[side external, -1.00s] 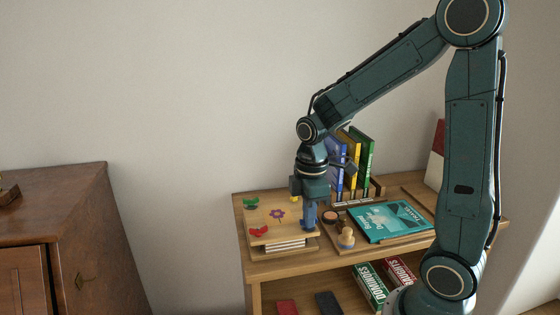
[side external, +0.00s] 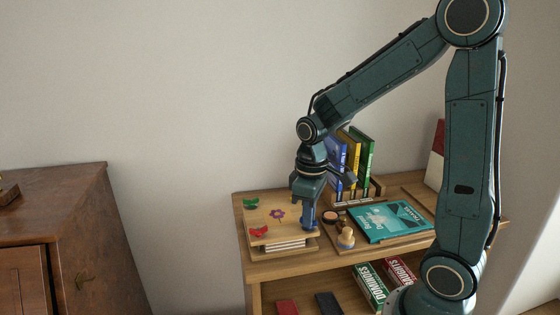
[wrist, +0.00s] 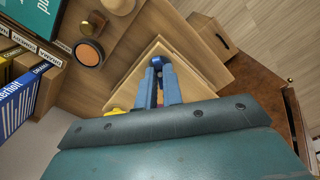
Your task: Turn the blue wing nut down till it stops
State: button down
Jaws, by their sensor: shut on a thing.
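A wooden flower press (side external: 270,222) lies on the shelf top, with paper layers under its upper board and a purple flower painted on it. A green wing nut (side external: 250,203) and a red wing nut (side external: 258,231) sit at its left corners. A yellow wing nut (wrist: 115,111) shows in the wrist view. My gripper (side external: 309,224) points down at the press's right front corner. In the wrist view its blue-grey fingers (wrist: 160,72) are shut on the blue wing nut (wrist: 157,60), which they largely hide. How far down the nut sits cannot be told.
Just right of the press stand a wooden knobbed piece (side external: 346,238) and a round pot (side external: 330,217). A teal book (side external: 390,221) lies further right. Upright books (side external: 352,165) stand in a rack behind my gripper. A brown cabinet (side external: 60,230) is at the left.

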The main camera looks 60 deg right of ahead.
jog(key=m, duration=0.6)
jog(key=shift+m, duration=0.3)
jog(key=m, duration=0.6)
jog(key=shift+r, duration=0.1)
jog(key=c, duration=1.5)
grip_release()
jog(key=shift+c, duration=0.2)
notch_tip(320, 180, up, 14)
jog(key=shift+s, duration=0.1)
